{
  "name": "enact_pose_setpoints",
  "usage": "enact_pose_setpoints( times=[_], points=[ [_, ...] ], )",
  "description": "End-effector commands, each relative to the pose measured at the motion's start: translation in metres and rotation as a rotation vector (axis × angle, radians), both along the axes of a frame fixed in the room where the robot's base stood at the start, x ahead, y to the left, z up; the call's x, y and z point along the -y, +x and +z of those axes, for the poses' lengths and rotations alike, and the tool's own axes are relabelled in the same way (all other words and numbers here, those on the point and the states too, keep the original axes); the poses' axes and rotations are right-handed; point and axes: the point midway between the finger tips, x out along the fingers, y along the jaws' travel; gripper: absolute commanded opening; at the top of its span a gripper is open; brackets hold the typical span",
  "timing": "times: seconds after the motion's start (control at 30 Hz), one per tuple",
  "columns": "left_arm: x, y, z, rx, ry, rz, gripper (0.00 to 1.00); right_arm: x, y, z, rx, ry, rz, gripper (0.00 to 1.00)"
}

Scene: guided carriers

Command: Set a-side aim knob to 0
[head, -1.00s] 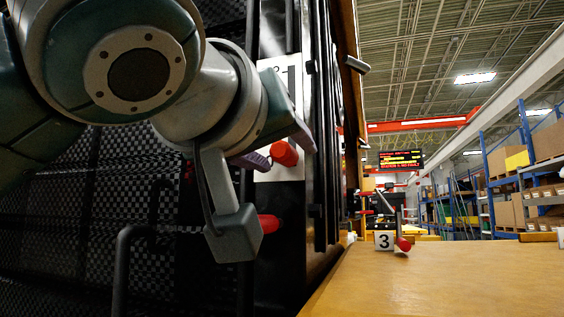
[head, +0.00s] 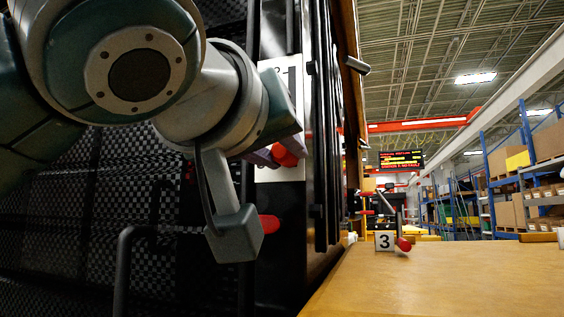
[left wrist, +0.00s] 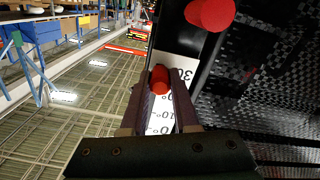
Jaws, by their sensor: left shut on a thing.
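A red knob (head: 286,157) stands out from a white scale plate (head: 293,173) on the dark panel. My left gripper (head: 277,152) is shut on this knob in the head view, and its fingers hide part of it. In the left wrist view the red knob (left wrist: 160,76) sits between the tips of my left gripper (left wrist: 161,86). The scale plate (left wrist: 178,66) behind it shows "30", a "0°" and "10°" marks, partly covered by the fingers. I cannot tell the exact reading. My right gripper is not in view.
A second red knob (head: 268,224) sits below, close to my wrist; it also shows in the left wrist view (left wrist: 210,13). A wooden table (head: 440,275) with a "3" sign (head: 384,241) lies to the right. A lit board (head: 401,160) hangs behind.

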Motion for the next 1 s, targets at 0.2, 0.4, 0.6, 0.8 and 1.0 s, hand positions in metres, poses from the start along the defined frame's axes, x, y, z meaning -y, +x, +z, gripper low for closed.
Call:
enact_pose_setpoints(
  times=[0.2, 0.4, 0.6, 0.8, 1.0],
  points=[
    [-0.001, 0.001, -0.001, -0.002, 0.001, 0.003, 0.00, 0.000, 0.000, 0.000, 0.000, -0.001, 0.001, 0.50],
    [-0.001, 0.001, -0.001, -0.002, 0.001, 0.003, 0.00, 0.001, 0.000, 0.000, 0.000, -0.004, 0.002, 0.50],
    [-0.001, 0.001, -0.001, -0.002, 0.001, 0.004, 0.00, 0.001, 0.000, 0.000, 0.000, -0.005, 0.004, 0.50],
    [-0.001, 0.002, 0.002, -0.003, 0.000, 0.004, 0.00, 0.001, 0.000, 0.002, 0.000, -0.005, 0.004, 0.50],
    [0.000, 0.001, 0.049, 0.001, -0.005, 0.003, 0.00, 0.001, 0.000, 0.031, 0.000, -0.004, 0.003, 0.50]
  ],
)
